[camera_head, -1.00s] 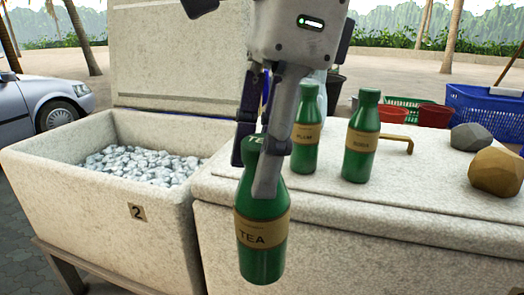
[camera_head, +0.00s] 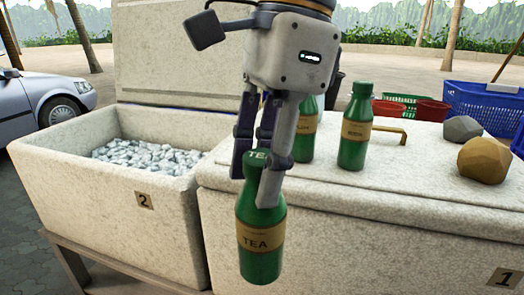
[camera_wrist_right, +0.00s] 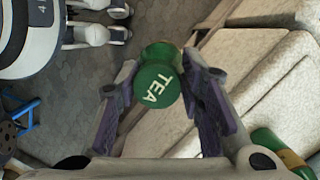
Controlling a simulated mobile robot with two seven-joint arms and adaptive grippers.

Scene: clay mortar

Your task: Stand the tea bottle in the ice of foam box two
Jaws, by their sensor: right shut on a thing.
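The green tea bottle (camera_head: 258,262), with a tan TEA label, hangs upright in my right gripper (camera_head: 262,175). The gripper is shut on its upper part, in front of the two foam boxes. In the right wrist view the bottle's TEA cap (camera_wrist_right: 157,91) shows between the fingers of my right gripper (camera_wrist_right: 155,100). Foam box two (camera_head: 172,222) stands open at the left, marked 2, its lid raised behind. Ice (camera_head: 150,156) covers its inside. The bottle is to the right of the ice and outside the box. My left gripper is not in view.
Closed foam box one (camera_head: 420,235) stands at the right. On its lid are two more green bottles, one labelled soda (camera_head: 356,128) and one partly hidden (camera_head: 305,130), a tan rock (camera_head: 486,160) and a grey rock (camera_head: 462,129). Baskets stand behind.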

